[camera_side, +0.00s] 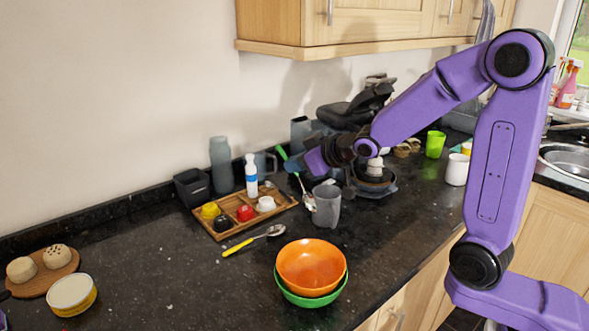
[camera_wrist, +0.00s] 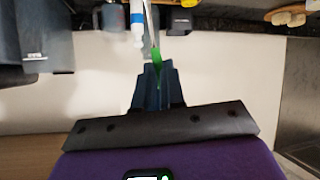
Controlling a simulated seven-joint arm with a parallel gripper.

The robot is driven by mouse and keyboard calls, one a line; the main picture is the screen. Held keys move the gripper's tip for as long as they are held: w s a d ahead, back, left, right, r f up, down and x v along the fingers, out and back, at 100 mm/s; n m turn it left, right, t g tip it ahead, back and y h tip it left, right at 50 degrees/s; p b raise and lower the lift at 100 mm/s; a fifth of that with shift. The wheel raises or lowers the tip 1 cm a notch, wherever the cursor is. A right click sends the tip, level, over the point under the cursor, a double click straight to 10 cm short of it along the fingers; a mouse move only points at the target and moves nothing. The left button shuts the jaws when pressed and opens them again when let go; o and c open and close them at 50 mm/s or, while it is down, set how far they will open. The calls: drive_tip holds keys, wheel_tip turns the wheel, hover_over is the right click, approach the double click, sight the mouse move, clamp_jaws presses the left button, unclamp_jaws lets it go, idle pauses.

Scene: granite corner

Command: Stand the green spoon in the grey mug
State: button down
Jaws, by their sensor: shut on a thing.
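My gripper (camera_side: 293,163) is shut on the green spoon (camera_side: 283,153). The spoon is tilted, its green handle end up and its metal end down. The grey mug (camera_side: 326,207) stands upright on the counter. The spoon's metal end shows just left of the mug in the side view; I cannot tell whether it touches the mug. In the wrist view, the fingers (camera_wrist: 156,75) hold the green handle (camera_wrist: 157,58), and the metal shaft runs away upward. The mug is not clearly seen there.
A wooden tray (camera_side: 225,234) with small coloured items and a white-blue bottle (camera_side: 251,175) stand to the left. A yellow-handled spoon (camera_side: 255,240) lies in front. Stacked orange (camera_side: 311,266) and green bowls stand near the edge. Behind my gripper is a dark appliance (camera_side: 352,112).

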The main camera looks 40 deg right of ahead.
drive_tip(key=s+d+r+m+t+h, duration=0.1)
drive_tip(key=d+r+m+t+h, duration=0.6)
drive_tip(key=d, duration=0.4)
wheel_tip(320, 180, down, 12)
drive_tip(key=n+g+y, duration=0.1)
idle(1.6)
drive_tip(key=c, duration=1.1)
unclamp_jaws()
drive_tip(key=shift+c, duration=0.2)
drive_tip(key=shift+s, duration=0.1)
drive_tip(key=v, duration=0.7)
drive_tip(key=shift+s, duration=0.2)
